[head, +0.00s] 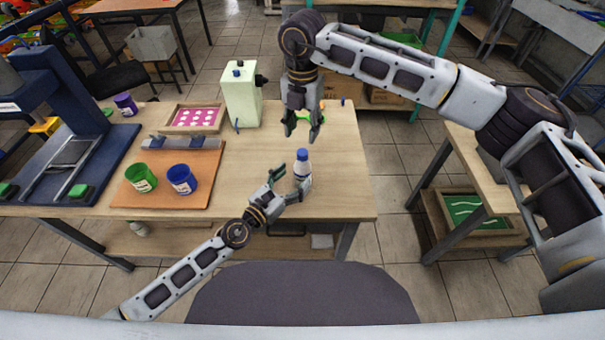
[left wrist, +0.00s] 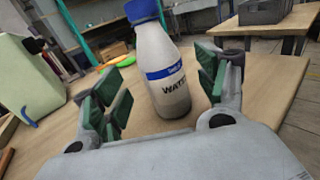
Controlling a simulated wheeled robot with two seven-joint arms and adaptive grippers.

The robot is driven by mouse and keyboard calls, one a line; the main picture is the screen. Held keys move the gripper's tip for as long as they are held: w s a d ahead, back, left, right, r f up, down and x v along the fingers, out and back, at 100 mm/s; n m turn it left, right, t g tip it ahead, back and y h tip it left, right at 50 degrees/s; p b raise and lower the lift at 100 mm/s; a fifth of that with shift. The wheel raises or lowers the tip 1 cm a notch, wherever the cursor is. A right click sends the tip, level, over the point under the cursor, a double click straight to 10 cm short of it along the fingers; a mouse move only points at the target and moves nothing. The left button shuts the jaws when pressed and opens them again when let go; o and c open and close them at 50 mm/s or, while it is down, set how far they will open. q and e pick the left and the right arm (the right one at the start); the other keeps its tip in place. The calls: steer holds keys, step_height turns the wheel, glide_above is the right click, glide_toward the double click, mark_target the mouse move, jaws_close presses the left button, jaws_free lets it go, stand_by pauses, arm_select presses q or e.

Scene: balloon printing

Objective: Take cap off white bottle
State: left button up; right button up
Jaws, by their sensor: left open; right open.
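The white bottle (head: 302,174) stands upright on the wooden table (head: 345,190) near its front right corner. Its blue cap (head: 302,155) is on top. In the left wrist view the bottle (left wrist: 168,85) shows a blue label band, with the cap (left wrist: 142,10) partly cut off at the top edge. My left gripper (head: 285,181) is open, with its fingers on either side of the bottle; in the left wrist view both finger pads are apart from it. My right gripper (head: 303,130) is open and empty, pointing down above and behind the bottle.
A pale green container (head: 240,95) stands behind. Green (head: 141,178) and blue (head: 182,180) cups stand on an orange-brown board (head: 150,199) at the left. The table right of the bottle is clear.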

mark_target(297, 175)
arm_select(q)
steer(key=shift+x, duration=2.3)
